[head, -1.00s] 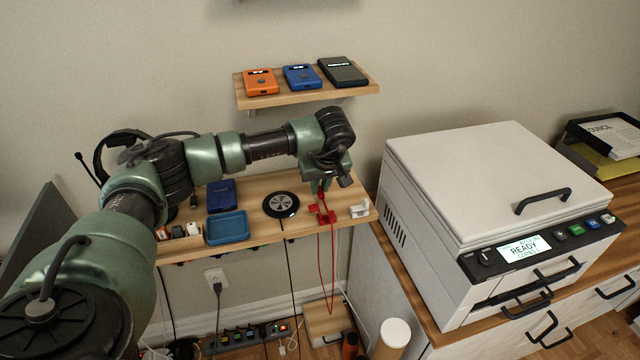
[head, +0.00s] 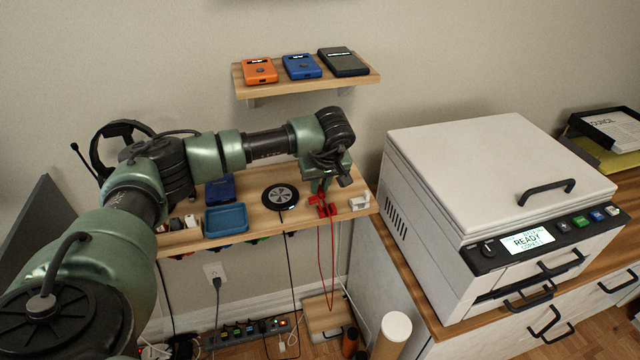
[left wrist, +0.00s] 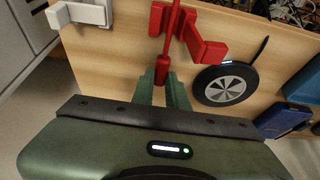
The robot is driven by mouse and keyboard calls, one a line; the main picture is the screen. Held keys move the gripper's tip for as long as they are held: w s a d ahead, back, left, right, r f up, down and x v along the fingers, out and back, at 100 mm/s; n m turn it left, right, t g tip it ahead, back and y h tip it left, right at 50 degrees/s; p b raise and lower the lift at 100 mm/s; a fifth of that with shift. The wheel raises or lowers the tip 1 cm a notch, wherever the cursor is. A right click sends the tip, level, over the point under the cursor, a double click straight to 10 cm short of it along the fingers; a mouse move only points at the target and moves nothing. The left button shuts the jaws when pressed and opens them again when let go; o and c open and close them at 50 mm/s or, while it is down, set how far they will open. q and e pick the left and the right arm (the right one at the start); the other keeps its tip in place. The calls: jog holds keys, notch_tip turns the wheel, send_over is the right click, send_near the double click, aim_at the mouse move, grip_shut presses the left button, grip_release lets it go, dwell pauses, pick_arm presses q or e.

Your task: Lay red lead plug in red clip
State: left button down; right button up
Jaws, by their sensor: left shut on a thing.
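The red clip (left wrist: 208,50) is fixed near the front edge of the wooden desk shelf; it also shows in the head view (head: 331,211). My left gripper (left wrist: 163,88) is shut on the red lead plug (left wrist: 162,70), whose end shows between the green fingertips. The red lead runs from the plug up past the clip's prongs in the left wrist view. I cannot tell whether the lead is seated in the clip or just above it. In the head view my left gripper (head: 321,188) is right over the clip, and red cord hangs below the edge. My right gripper is not in view.
A white clip (head: 359,202) sits right of the red one. A round black charging pad (head: 281,196) and a blue tray (head: 226,221) lie to the left. A large white printer (head: 490,190) stands close on the right. Power strips are on the floor below.

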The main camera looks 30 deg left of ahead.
pick_arm(q)
jog(key=shift+f, duration=0.4)
jog(key=c, duration=1.3)
grip_release()
jog(key=shift+r, duration=0.1)
jog(key=b+v, duration=0.1)
jog(key=v, duration=0.6)
jog(key=shift+s+d+r+b, duration=0.1)
jog(key=shift+r+b, duration=0.2)
